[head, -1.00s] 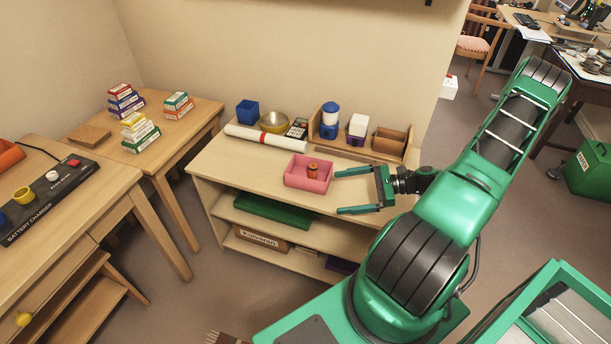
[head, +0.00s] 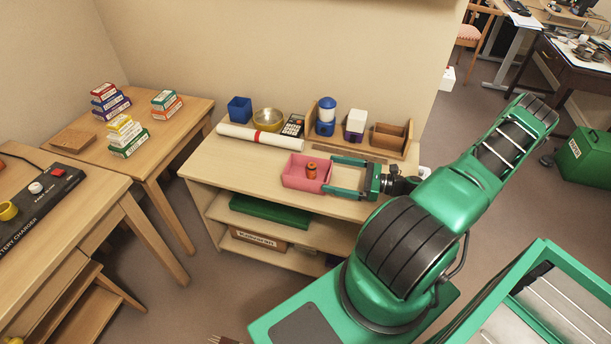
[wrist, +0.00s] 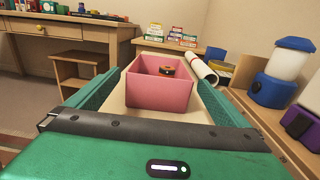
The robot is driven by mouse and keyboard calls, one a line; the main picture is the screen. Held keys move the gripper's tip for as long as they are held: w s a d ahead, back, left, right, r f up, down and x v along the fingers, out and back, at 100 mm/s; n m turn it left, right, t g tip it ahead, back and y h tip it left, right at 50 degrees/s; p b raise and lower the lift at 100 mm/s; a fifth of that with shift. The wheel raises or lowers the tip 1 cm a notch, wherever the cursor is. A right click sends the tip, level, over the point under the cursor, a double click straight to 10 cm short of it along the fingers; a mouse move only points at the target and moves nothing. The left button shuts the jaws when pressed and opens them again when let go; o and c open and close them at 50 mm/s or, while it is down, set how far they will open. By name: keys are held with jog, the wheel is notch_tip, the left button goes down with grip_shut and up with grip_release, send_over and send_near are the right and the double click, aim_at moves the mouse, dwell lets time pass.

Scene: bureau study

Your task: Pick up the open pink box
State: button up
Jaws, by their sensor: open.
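The open pink box (head: 298,177) sits on top of the light wooden shelf unit (head: 235,170), near its front edge. A small orange-brown spool-like item (head: 311,170) with a dark top is inside it. My gripper (head: 331,177) is open at the box's right side, its two green fingers pointing left toward the box. In the wrist view the pink box (wrist: 158,92) lies ahead, centred between the spread fingers. The fingertips are close to the box's near end; I cannot tell whether they touch it.
Behind the box lie a white roll with a red band (head: 250,138), a calculator (head: 293,125), a yellowish bowl (head: 268,118) and a blue cup (head: 240,109). A wooden organizer (head: 388,145) with blue and white containers stands at the back right. The shelf top left of the box is clear.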

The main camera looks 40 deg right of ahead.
aim_at(313, 168)
jog(key=x, duration=0.9)
jog(key=shift+w+a+r, duration=0.1)
jog(key=shift+w+a, duration=0.05)
jog(key=shift+w, duration=0.1)
jog(key=c, duration=1)
jog(key=shift+r, duration=0.2)
